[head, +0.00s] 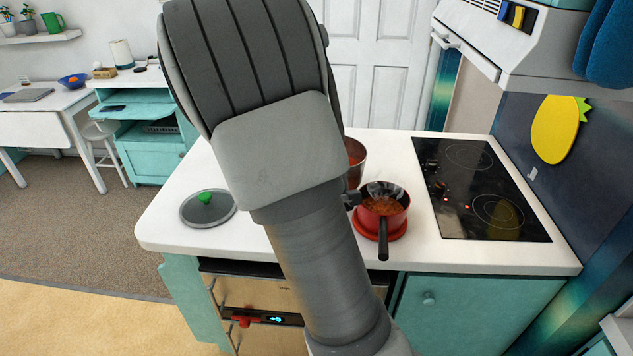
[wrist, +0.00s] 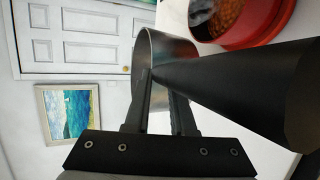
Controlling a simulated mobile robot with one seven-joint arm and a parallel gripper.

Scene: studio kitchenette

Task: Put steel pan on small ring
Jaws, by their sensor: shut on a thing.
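My gripper (wrist: 160,88) is shut on the steel pan; the exact grip point is partly hidden. Whether the pan touches the counter is hidden. The black cooktop (head: 455,190) at the right has a back ring (head: 469,156) and a front ring (head: 498,211). Both are bare; I cannot tell surely which is smaller.
A red pan (head: 383,202) of steaming food stands on a red round mat (head: 398,233) close to my gripper. A grey lid (head: 208,209) with a green knob lies at the left. The hood (head: 510,50) overhangs the cooktop.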

